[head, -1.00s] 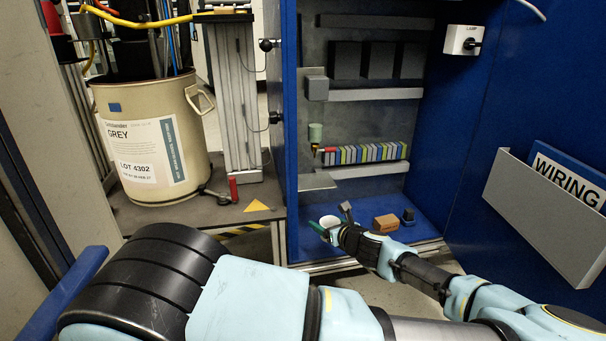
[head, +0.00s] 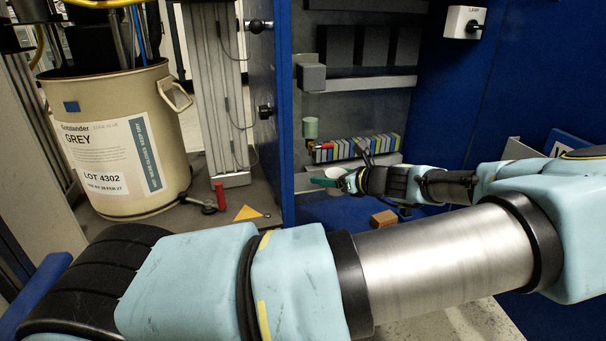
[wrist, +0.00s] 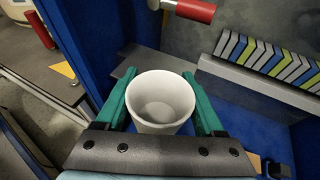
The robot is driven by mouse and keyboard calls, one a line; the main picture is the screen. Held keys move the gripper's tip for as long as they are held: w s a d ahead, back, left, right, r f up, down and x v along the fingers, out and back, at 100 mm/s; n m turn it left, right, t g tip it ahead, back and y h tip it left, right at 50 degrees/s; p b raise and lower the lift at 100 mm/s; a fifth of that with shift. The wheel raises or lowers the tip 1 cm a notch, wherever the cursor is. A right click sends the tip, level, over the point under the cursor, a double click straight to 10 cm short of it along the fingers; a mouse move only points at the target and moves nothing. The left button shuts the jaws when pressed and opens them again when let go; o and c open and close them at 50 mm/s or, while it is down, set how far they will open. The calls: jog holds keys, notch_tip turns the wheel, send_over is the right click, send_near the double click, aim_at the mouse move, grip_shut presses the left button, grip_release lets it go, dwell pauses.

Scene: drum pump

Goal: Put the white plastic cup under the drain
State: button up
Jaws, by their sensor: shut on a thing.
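The white plastic cup (wrist: 160,125) is upright and empty in the wrist view, between the green fingers of my gripper (wrist: 160,103). My gripper is shut on it. In the head view the cup (head: 334,173) shows partly behind a green finger, inside the blue cabinet below the drain fitting. That fitting has a pale green bowl (head: 311,127) with a brass and red valve under it. In the wrist view the red valve handle (wrist: 196,10) is beyond the cup, up and right. The drain's outlet is not clear in either view.
A grey ledge (wrist: 125,76) lies just beyond the cup. A row of coloured terminal blocks (wrist: 265,60) is to the right. The blue cabinet wall (wrist: 75,40) is close on the left. An orange-brown block (head: 384,219) lies on the cabinet floor.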

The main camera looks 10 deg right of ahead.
aim_at(303, 176)
jog(key=w+a, duration=0.1)
jog(key=w+a+b, duration=0.1)
jog(key=w, duration=0.1)
jog(key=w+a, duration=0.1)
jog(key=w, duration=0.1)
jog(key=b+x, duration=0.2)
jog(key=x, duration=0.2)
jog(key=shift+w+a+b, duration=0.15)
jog(key=shift+w+b, duration=0.1)
jog(key=shift+b, duration=0.05)
jog(key=shift+f, duration=0.25)
jog(key=shift+r, duration=0.1)
jog(key=o, duration=1.3)
